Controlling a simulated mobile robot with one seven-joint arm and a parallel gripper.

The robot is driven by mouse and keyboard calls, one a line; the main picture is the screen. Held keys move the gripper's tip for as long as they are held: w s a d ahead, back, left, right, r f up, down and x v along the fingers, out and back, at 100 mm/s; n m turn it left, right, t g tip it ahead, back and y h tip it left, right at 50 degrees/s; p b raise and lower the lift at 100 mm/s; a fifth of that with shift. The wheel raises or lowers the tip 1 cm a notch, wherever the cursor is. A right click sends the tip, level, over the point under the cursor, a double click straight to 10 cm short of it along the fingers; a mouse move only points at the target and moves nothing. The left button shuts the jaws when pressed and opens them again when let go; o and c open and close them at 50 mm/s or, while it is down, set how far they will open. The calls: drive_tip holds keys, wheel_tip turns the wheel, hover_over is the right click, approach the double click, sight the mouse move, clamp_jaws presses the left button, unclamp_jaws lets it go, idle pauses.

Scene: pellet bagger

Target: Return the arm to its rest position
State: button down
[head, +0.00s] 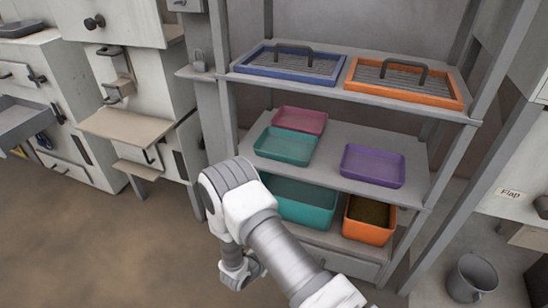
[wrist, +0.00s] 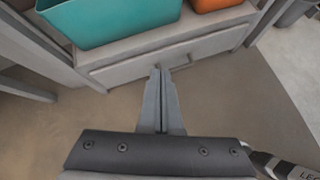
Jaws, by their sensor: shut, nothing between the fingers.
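My arm (head: 275,245) reaches in from the bottom right of the head view and bends down in front of the shelf rack. My gripper shows in the wrist view (wrist: 164,75), with its two grey fingers together and nothing between them. The fingers point toward the drawer front (wrist: 165,55) at the foot of the rack, over the brown floor. In the head view the arm's links hide the fingertips.
The rack holds a blue-framed tray (head: 245,70) and an orange-framed tray (head: 400,97) on top. Below are pink (head: 299,120), teal (head: 285,147) and purple (head: 373,166) trays, then teal (head: 305,210) and orange (head: 367,232) bins. A metal bucket (head: 472,280) stands right. Floor at left is clear.

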drive_tip(key=w+d+r+m+g+h, duration=0.15)
drive_tip(key=d+r+m, duration=0.25)
drive_tip(key=r, duration=0.5)
drive_tip(key=w+d+r+m+g+h, duration=0.1)
drive_tip(key=w+d+r+m, duration=0.15)
drive_tip(key=r, duration=0.75)
drive_tip(key=s+d+r+m+g, duration=0.1)
drive_tip(key=s+d+r+m, duration=0.25)
drive_tip(key=r, duration=0.35)
drive_tip(key=s+d+r+m+g, duration=0.2)
drive_tip(key=d+r+m, duration=0.2)
drive_tip(key=r, duration=0.2)
drive_tip(key=s+r+m+t+y, duration=0.3)
drive_tip(key=s+r+m+y, duration=0.8)
drive_tip(key=s+r, duration=0.85)
wheel_tip(320, 180, up, 21)
drive_tip(key=s+m+h+p, duration=0.1)
drive_tip(key=h+p, duration=0.1)
drive_tip(key=p, duration=2)
drive_tip(key=shift+f+m+p, duration=0.2)
drive_tip(key=shift+m+p, duration=0.1)
drive_tip(key=shift+m, duration=0.1)
drive_tip(key=shift+s+a+g+h, duration=0.1)
drive_tip(key=shift+a+g+h, duration=0.15)
